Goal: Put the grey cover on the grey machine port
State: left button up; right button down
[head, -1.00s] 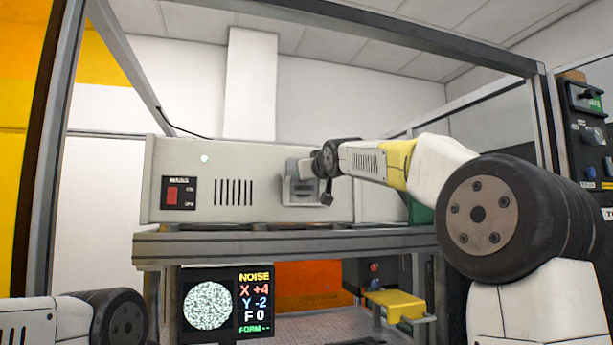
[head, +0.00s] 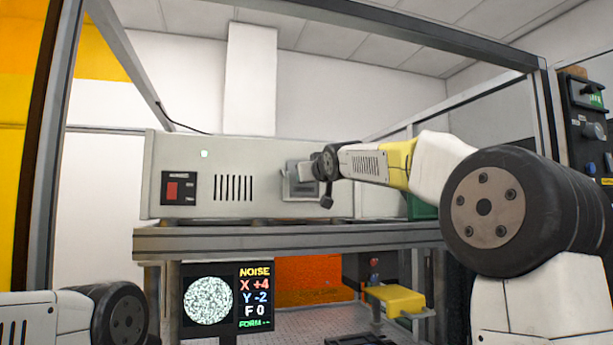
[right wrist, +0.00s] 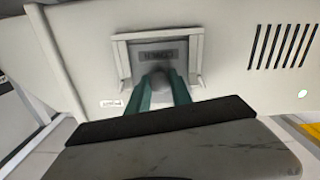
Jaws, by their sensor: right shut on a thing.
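The grey machine (head: 250,165) is a long light-grey box on a metal shelf. Its port has a pale raised frame (right wrist: 198,50) on the front face. The grey cover (right wrist: 160,56), a plate with dark lettering, sits within this frame in the right wrist view. I cannot tell whether it is fully seated. My right gripper (right wrist: 158,92) is shut on the cover's grip, with its green fingers on either side. In the head view the cover (head: 293,172) is partly hidden by my right wrist. My left gripper is out of view; only part of that arm shows at lower left.
A red switch (head: 172,191) and vent slots (head: 233,188) are on the machine's front. A metal frame (head: 300,242) surrounds the station. Below the shelf are a screen (head: 209,300) reading NOISE and a yellow block (head: 395,300).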

jog(key=shift+f, duration=0.3)
jog(key=c, duration=1.1)
grip_release()
jog(key=shift+s, duration=0.15)
jog(key=v, duration=0.7)
jog(key=shift+s, duration=0.3)
